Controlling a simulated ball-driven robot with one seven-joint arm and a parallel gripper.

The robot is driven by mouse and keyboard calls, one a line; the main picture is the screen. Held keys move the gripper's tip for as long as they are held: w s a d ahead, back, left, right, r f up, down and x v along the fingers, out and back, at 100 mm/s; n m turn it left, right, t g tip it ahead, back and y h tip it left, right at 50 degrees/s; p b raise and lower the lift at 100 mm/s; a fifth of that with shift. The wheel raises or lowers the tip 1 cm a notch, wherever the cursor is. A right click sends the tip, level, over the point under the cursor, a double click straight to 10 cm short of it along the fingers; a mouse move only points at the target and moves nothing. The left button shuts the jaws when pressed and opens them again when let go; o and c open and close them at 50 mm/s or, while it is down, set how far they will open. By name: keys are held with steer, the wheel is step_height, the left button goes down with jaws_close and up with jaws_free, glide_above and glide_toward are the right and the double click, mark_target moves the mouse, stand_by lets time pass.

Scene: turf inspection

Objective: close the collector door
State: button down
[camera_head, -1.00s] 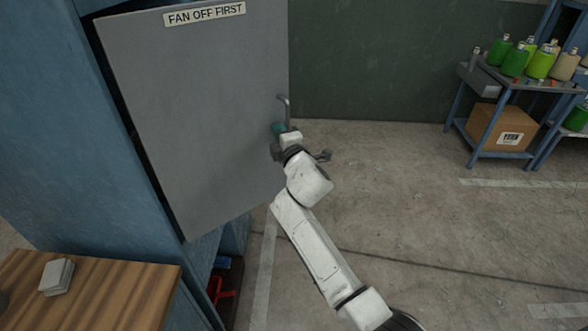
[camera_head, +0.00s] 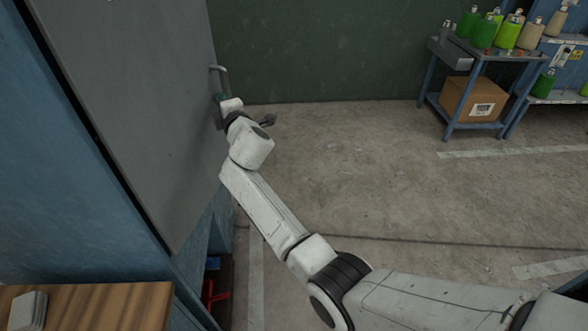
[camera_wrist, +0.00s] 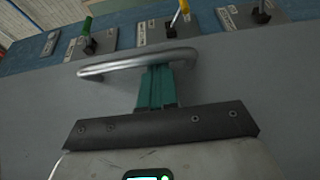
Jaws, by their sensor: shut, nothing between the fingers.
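The grey collector door (camera_head: 150,110) fills the left of the head view, hung on the blue cabinet (camera_head: 60,180), with a dark gap along its lower left edge. I cannot tell how far it stands open. Its bent metal handle (camera_head: 220,70) is near its right edge. My gripper (camera_head: 219,98) is at the door just below the handle, partly hidden by my wrist. In the wrist view, my teal fingers (camera_wrist: 156,86) are together and empty, their tips at the handle bar (camera_wrist: 135,63). I cannot tell whether they touch it.
A wooden top (camera_head: 95,305) holding a pale stack (camera_head: 28,310) is at lower left. A red item (camera_head: 212,292) lies low inside the cabinet. Switches (camera_wrist: 88,42) line a blue panel beyond the door. A bottle cart (camera_head: 480,65) stands far right; the middle floor is clear.

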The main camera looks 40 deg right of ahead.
mark_target(212, 101)
steer(key=shift+w+a+f+n+y+b, duration=0.1)
steer(key=shift+w+a+n+y+b, duration=0.2)
steer(key=shift+w, duration=0.2)
steer(key=shift+w+a+r+n+y+b, duration=0.1)
steer(key=shift+w+a+y+b, duration=0.1)
steer(key=shift+w+y+b, duration=0.25)
steer(key=shift+w+a+f+n+y+b, duration=0.1)
steer(key=shift+w+a+n+y+b, duration=0.15)
steer(key=shift+w, duration=0.35)
steer(key=shift+w+a+b, duration=0.5)
steer(key=shift+w+b, duration=0.1)
steer(key=shift+w, duration=0.05)
steer(key=w+a+b, duration=0.4)
steer(key=w+b, duration=0.1)
steer(key=b, duration=0.1)
steer(key=shift+w+a+b, duration=0.2)
steer(key=shift+a+b, duration=0.05)
steer(key=shift+b, duration=0.1)
